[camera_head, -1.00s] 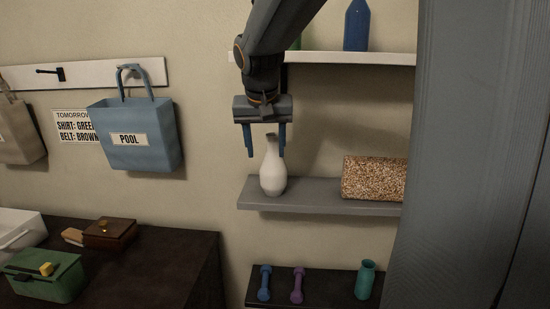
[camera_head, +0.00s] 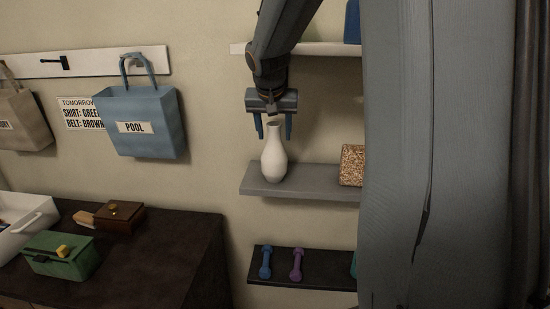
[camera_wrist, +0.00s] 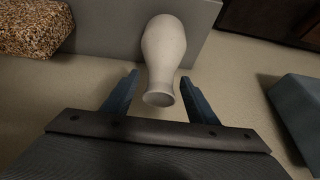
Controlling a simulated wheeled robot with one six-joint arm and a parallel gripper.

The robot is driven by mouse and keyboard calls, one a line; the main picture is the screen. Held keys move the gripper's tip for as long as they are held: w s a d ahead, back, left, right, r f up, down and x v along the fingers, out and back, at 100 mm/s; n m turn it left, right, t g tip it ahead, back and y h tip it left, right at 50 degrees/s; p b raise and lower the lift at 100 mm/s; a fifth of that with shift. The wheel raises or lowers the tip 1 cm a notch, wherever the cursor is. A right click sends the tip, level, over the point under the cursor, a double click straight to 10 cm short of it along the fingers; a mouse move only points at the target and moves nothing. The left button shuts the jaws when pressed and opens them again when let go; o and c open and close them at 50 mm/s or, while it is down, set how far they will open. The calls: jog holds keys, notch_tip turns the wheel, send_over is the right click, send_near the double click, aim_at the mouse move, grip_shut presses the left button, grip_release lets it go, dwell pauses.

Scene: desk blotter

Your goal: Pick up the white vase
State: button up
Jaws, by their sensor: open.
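The white vase (camera_head: 273,158) stands upright on the grey middle shelf (camera_head: 314,186). My gripper (camera_head: 273,131) is above it, pointing down, with its two blue fingers apart on either side of the vase's neck. In the wrist view the vase (camera_wrist: 163,55) shows its round mouth towards the camera. The open fingers of my gripper (camera_wrist: 160,92) lie to the left and right of the neck, with clear gaps on both sides. The gripper is empty.
A speckled box (camera_head: 351,166) sits on the same shelf to the right, partly hidden by a large grey surface (camera_head: 440,150). A pale shelf (camera_head: 325,49) is above. Blue (camera_head: 265,262) and purple (camera_head: 297,263) dumbbells lie below. A blue bag (camera_head: 150,110) hangs left.

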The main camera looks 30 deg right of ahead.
grip_shut()
jog(key=shift+r, duration=0.15)
dwell(0.4)
